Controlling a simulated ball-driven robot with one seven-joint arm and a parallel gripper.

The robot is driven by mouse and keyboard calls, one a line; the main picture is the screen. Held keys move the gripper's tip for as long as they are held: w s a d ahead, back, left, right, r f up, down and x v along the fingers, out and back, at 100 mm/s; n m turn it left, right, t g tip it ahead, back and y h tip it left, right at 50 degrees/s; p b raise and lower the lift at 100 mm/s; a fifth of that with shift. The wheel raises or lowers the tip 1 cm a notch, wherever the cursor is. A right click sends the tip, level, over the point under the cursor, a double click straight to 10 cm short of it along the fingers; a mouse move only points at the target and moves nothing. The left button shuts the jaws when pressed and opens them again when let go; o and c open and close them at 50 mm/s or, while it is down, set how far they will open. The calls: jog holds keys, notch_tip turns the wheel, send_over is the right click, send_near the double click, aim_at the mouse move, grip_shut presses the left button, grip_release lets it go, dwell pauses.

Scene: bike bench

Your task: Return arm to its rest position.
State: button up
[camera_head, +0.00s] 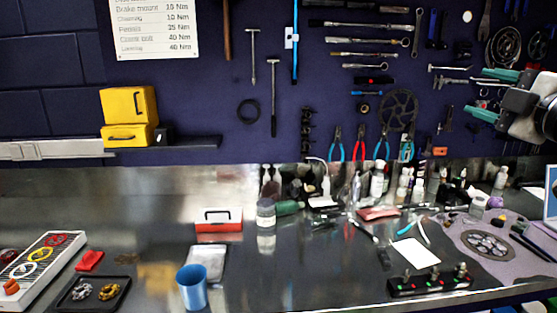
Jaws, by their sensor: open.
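My gripper (478,95) is at the upper right, in front of the tool wall. Its two teal-tipped fingers point left and stand apart, with nothing seen between them. The white and black wrist behind it runs toward the right edge, where the rest of my arm is out of view. The gripper is high above the metal bench (130,210) and appears clear of it.
A blue cup (191,287), a black tray (66,299) with rings and a white rack (52,248) stand at the front left. A red-and-white box (219,219) is mid-bench. Bottles and tools crowd the back right. A purple mat (465,262) lies at right.

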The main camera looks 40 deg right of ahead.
jog(key=w+a+f+m+y, duration=0.35)
jog(key=w+f+m, duration=0.35)
jog(key=w+f, duration=0.65)
jog(key=w+a+f+m+g+y, duration=0.1)
jog(key=w+a+f+g+y, duration=0.15)
jog(key=a+f, duration=0.65)
jog(key=w+a+f+m+g+y, duration=0.2)
jog(key=w+a+f, duration=0.25)
jog(key=f, duration=0.85)
jog(key=s+a+f+g+y, duration=0.2)
jog(key=s+a+f, duration=0.2)
jog(key=a+f, duration=0.35)
jog(key=s+a+f+g+y, duration=0.1)
jog(key=s+a+f+g, duration=0.25)
jog(key=a+f, duration=0.4)
jog(key=s+a+f+g, duration=0.1)
jog(key=s+f+g, duration=0.1)
jog(key=s+f, duration=0.3)
jog(key=s+f+n+g, duration=0.1)
jog(key=s+f+g, duration=0.1)
jog(key=s+f, duration=0.4)
jog(key=s, duration=0.4)
jog(key=shift+s+a+g, duration=0.15)
jog(key=shift+a+g, duration=0.15)
jog(key=shift+a, duration=0.1)
